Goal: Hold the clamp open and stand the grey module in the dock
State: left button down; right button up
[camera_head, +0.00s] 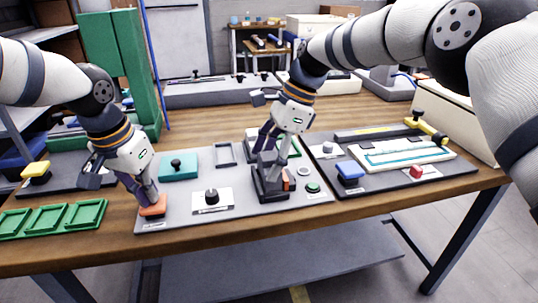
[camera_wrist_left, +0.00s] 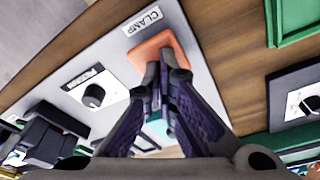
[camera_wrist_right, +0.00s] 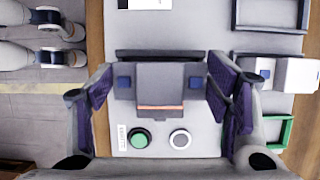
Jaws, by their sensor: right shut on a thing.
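My left gripper (camera_head: 150,203) is shut, its fingertips down at the orange pad (camera_head: 155,209) at the front left of the grey board. In the left wrist view the fingertips (camera_wrist_left: 166,72) touch or nearly touch this pad (camera_wrist_left: 152,48), beside a label reading CLAMP. My right gripper (camera_head: 272,165) points down over the dark dock (camera_head: 272,192). In the right wrist view its fingers (camera_wrist_right: 160,85) are on both sides of the grey module (camera_wrist_right: 158,78), which has an orange stripe and blue side pieces. The module appears upright at the dock; how deep it sits is unclear.
The grey board also carries a teal block (camera_head: 178,172), a black knob (camera_head: 212,196), an empty rectangular frame (camera_head: 226,154) and a green button (camera_head: 313,188). A green tray (camera_head: 50,220) lies left. A second board (camera_head: 400,180) with a blue block (camera_head: 350,170) lies right.

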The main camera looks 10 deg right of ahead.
pick_arm(q)
jog(key=shift+f, duration=0.1)
pick_arm(e)
jog(key=shift+f, duration=0.95)
jog(key=o, duration=1.3)
jog(key=shift+o, duration=0.2)
jog(key=v, duration=1.2)
